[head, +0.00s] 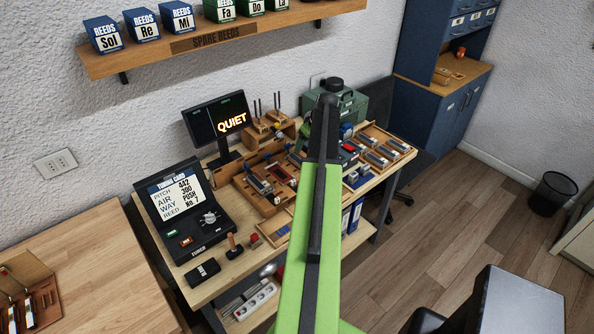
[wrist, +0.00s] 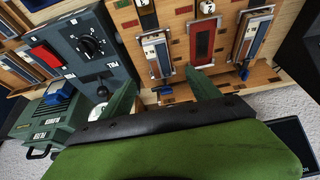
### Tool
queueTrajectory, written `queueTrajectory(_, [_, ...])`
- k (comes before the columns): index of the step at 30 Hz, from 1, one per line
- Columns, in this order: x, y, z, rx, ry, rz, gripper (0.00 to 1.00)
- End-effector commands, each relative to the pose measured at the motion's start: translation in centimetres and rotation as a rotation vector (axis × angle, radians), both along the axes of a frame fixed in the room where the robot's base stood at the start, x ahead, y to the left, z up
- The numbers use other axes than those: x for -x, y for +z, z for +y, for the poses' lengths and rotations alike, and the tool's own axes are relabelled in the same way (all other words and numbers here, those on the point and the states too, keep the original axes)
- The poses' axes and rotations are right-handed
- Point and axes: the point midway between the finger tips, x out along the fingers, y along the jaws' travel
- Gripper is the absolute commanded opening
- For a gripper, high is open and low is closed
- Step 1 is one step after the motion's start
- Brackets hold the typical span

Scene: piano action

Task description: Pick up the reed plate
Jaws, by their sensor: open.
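In the wrist view, several narrow plates sit in a wooden board. One metal-and-wood reed plate (wrist: 158,55) with a blue clip at its lower end lies just beyond my gripper. A second similar plate (wrist: 252,40) lies to the right, with a dark red slot (wrist: 202,44) between them. I cannot tell which one the task means. My gripper (wrist: 163,92) is open, its two green fingers spread, with no plate between them that I can see. In the head view, my arm hides the gripper; the wooden board (head: 243,193) shows to its left.
A grey box with a black knob (wrist: 92,45) and a green case (wrist: 52,118) stand left in the wrist view. In the head view, a tray of grey plates (head: 361,139) lies right, a QUIET screen (head: 215,121) stands behind, and a tuner box (head: 185,212) stands left.

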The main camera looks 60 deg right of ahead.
Motion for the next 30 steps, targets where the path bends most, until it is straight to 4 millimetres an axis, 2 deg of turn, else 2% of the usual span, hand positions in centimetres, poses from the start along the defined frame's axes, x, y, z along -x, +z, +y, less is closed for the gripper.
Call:
queueTrajectory(1, [-0.5,-2.2,-0.2,0.0,0.001,0.0,0.71])
queueTrajectory(6, [-1.8,-5.5,-0.7,0.0,0.001,0.0,0.71])
queueTrajectory(9, [-2.2,-6.2,-0.8,0.0,0.0,0.0,0.71])
queueTrajectory(14, [-2.3,-6.0,-0.8,0.0,-0.001,0.0,0.71])
queueTrajectory(24, [-4.3,-10.8,-1.6,0.0,-0.001,0.0,0.71])
queueTrajectory(30, [-4.4,-10.5,-1.6,-0.001,-0.002,0.0,0.71])
